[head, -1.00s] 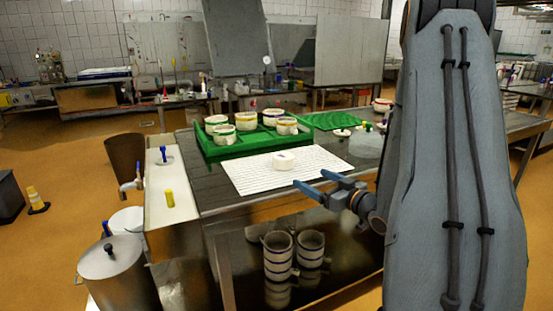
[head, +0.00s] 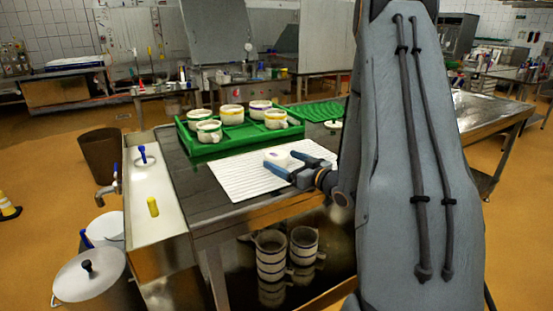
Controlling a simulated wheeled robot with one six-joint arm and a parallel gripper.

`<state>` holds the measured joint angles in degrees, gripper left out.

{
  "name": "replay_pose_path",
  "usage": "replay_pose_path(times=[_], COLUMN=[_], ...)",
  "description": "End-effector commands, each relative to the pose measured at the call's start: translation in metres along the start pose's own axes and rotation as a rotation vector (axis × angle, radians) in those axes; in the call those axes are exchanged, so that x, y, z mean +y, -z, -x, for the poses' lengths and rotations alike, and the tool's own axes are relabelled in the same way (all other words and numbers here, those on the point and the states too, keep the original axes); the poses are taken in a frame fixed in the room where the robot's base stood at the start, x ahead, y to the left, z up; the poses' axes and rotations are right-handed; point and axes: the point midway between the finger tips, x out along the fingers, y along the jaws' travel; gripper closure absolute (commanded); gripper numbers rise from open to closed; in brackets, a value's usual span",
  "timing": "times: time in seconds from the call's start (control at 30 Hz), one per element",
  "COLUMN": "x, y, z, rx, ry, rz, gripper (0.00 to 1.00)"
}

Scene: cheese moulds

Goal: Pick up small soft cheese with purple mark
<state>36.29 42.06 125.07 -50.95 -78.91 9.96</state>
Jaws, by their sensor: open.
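Behind the mat a green tray (head: 219,151) holds several white moulds with coloured bands, one of them purple-banded (head: 260,108). A green mat (head: 322,112) lies at right rear. Blue and yellow items stand on the left counter (head: 160,222).

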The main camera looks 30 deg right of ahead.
Motion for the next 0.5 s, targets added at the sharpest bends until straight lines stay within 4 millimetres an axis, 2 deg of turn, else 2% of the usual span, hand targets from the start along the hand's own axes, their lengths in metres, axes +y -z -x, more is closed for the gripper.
replay_pose_path(times=[0.1, 0.2, 0.47, 0.5], x=[0.000, 0.001, 0.002, 0.002], y=[0.001, 0.001, 0.000, 0.000], z=[-0.016, -0.023, -0.025, -0.025], rx=[0.000, 0.000, -0.001, -0.001], ry=[0.001, -0.001, -0.003, -0.003], rz=[0.000, 0.000, -0.001, -0.001], gripper=[0.17, 0.17, 0.17, 0.23])
